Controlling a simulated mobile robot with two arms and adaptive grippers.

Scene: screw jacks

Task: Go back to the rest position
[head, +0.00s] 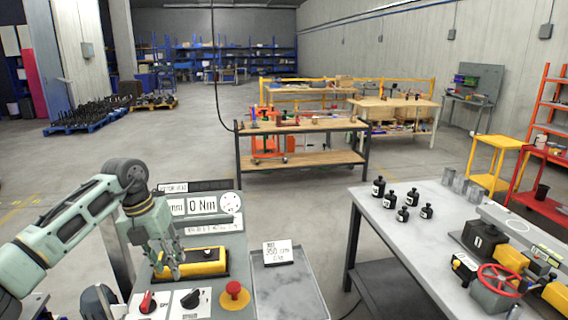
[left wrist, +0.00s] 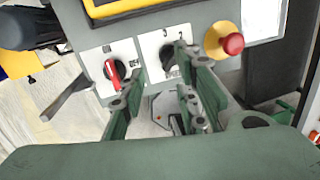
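My left gripper (head: 172,274) hangs over the control console (head: 240,240), in front of a yellow-and-black block (head: 208,265). In the left wrist view its two fingers (left wrist: 160,105) stand apart with nothing between them, so it is open. The red switch (head: 148,302) and black switch (head: 190,299) sit on white plates below the gripper, and a red mushroom button (head: 235,290) is to their right. The wrist view also shows the red switch (left wrist: 113,72), black switch (left wrist: 168,58) and red button (left wrist: 232,44). I cannot tell whether the fingers touch anything. My right gripper is not in view.
A display reading 0 Nm (head: 203,205) stands behind the block. A grey table (head: 370,215) at right holds several black bottles and a red handwheel (head: 498,279). Open floor (head: 150,160) lies beyond.

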